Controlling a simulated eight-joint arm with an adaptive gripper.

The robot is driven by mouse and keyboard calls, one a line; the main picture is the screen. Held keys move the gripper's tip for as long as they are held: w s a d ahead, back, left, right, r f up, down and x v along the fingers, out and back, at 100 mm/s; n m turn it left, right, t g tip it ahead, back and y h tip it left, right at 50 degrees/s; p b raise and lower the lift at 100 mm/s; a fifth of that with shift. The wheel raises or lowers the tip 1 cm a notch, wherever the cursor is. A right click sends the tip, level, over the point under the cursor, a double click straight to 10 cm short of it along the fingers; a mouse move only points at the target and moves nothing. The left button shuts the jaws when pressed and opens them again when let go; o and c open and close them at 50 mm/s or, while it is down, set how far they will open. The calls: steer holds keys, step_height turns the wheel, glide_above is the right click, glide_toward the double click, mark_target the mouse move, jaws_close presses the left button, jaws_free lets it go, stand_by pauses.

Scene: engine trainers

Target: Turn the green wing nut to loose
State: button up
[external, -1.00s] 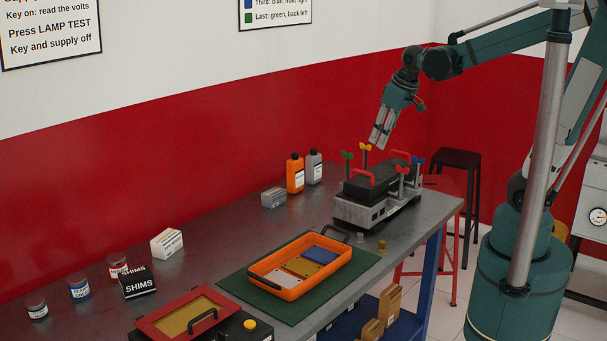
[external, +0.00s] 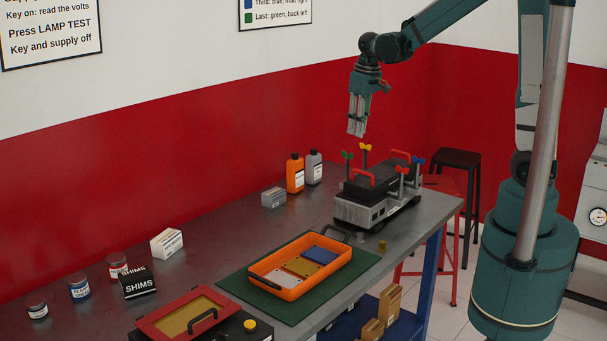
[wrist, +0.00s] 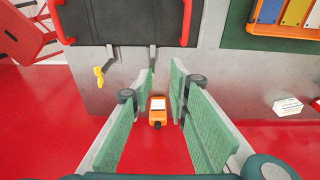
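The green wing nut (external: 347,155) stands upright on a post at the back left of the dark-topped engine unit (external: 366,206). The yellow wing nut (external: 365,147) stands just right of it and also shows in the wrist view (wrist: 103,75). My gripper (external: 356,133) points down, above and apart from these two nuts. In the wrist view its green-padded fingers (wrist: 163,75) are apart with nothing held between them. A grey post (wrist: 152,57) shows by the left fingertip; I cannot tell the green nut from the green finger there.
A red wing nut (external: 402,169) and a blue wing nut (external: 418,160) stand along the unit's right side. Red handles (external: 357,177) rise from its top. An orange bottle (external: 295,174) and a grey bottle (external: 314,168) stand behind. An orange tray (external: 290,290) lies in front.

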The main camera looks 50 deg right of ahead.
steer(key=shift+g, duration=0.7)
steer(key=shift+w+d+f+p, duration=0.4)
steer(key=shift+w+p, duration=0.2)
steer(key=shift+w, duration=0.25)
steer(key=shift+w+d+f+p, duration=0.4)
steer(key=shift+w+p, duration=0.25)
steer(key=shift+w, duration=0.25)
steer(key=shift+w+d+f+p, duration=0.4)
steer(key=shift+w+p, duration=0.2)
steer(key=shift+w, duration=0.25)
steer(key=shift+f, duration=0.15)
steer(key=shift+f, duration=3.9)
steer(key=shift+c, duration=0.4)
jaws_close()
